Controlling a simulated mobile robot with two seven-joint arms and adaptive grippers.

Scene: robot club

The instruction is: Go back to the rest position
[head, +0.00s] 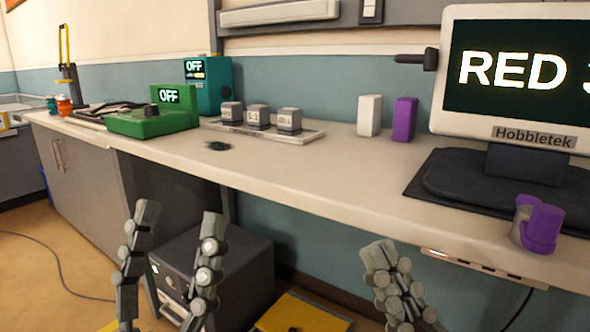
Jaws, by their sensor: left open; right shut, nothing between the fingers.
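My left gripper (172,232) is at the lower left of the head view, in front of the workbench (310,177). Its two fingers stand apart, pointing up, with nothing between them. My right gripper (388,262) is at the lower middle right, also in front of the bench edge. Its fingers are together and hold nothing. Neither gripper touches anything on the bench.
The bench carries a green device (153,122) and a teal device (208,87), both reading OFF, a tray (312,136) with grey blocks, white (369,115) and purple (404,119) blocks, a monitor (516,70) and a purple-and-grey object (540,225). A dark box (238,270) stands below.

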